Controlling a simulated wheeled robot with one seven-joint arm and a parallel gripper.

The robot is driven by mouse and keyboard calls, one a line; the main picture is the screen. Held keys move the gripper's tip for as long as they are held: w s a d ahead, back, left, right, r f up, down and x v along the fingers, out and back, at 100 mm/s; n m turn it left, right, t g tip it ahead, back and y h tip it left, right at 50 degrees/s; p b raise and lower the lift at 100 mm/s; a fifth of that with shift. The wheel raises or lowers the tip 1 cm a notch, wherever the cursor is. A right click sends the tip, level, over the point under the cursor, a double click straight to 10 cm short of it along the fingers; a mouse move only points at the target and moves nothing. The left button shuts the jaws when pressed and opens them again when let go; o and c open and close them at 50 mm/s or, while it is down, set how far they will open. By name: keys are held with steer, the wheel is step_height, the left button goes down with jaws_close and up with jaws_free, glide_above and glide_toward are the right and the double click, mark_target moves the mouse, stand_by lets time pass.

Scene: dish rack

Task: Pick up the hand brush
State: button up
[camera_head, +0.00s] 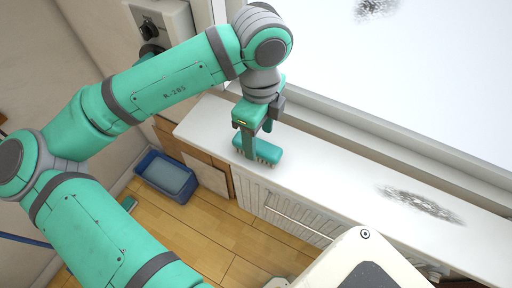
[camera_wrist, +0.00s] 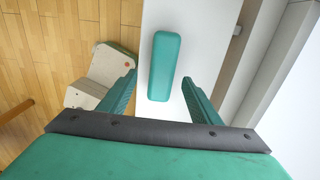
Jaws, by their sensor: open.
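The hand brush (camera_head: 268,151) is teal with pale bristles and lies on the white windowsill counter. In the wrist view the brush (camera_wrist: 164,66) shows its plain teal back, lengthwise between and ahead of my fingers. My gripper (camera_head: 257,146) is over the brush from above in the head view, one finger in front of its near side. In the wrist view my gripper (camera_wrist: 159,95) is open, with a finger on each side and clear gaps to the brush. Whether the fingers reach down beside it is hard to tell.
The white counter (camera_head: 335,172) runs along the window, with a dark smudge (camera_head: 422,204) to the right. A blue bin (camera_head: 165,177) stands on the wooden floor (camera_head: 190,235). The window ledge (camera_head: 390,133) borders the counter behind the brush.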

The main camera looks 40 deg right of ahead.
steer(key=shift+w+f, duration=0.2)
steer(key=shift+f, duration=1.1)
steer(key=shift+w+f, duration=0.2)
steer(key=shift+f, duration=1.05)
steer(key=shift+w, duration=0.1)
steer(key=c, duration=1.2)
